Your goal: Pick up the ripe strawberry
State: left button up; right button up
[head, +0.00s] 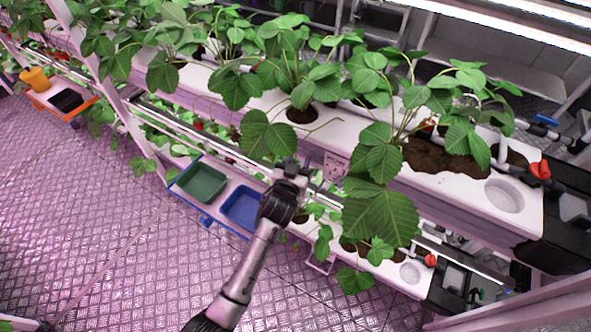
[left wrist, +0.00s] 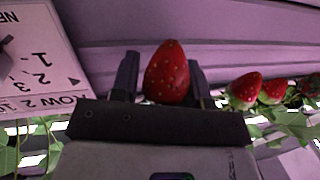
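In the left wrist view, a ripe red strawberry (left wrist: 167,72) sits between the two fingers of my left gripper (left wrist: 162,76). The berry is close to the right finger, and a narrow gap shows between it and the left finger. The gripper looks open around it. In the head view, my left gripper (head: 293,172) is beside the front of the upper white planting trough (head: 225,112), under leaves; the berry between its fingers cannot be made out there. My right gripper is not in view.
More red strawberries (left wrist: 245,90) hang right of the gripper in the wrist view. A white row sign (left wrist: 40,50) is at left. A green bin (head: 200,182) and a blue bin (head: 240,208) sit on a low shelf. Large leaves (head: 380,215) hang right of the gripper.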

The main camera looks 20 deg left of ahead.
pick_arm(q)
jog(key=shift+c, duration=1.3)
jog(key=s+p, duration=0.3)
jog(key=s, duration=1.5)
jog(key=shift+d+r, duration=0.3)
jog(key=shift+d, duration=0.1)
jog(key=shift+s, duration=0.1)
jog(key=shift+s+a+p, duration=0.2)
jog(key=shift+s+p, duration=0.35)
jog(key=shift+s, duration=0.65)
jog(key=shift+s+a+p, duration=0.2)
jog(key=shift+s+p, duration=0.3)
jog(key=shift+s, duration=0.65)
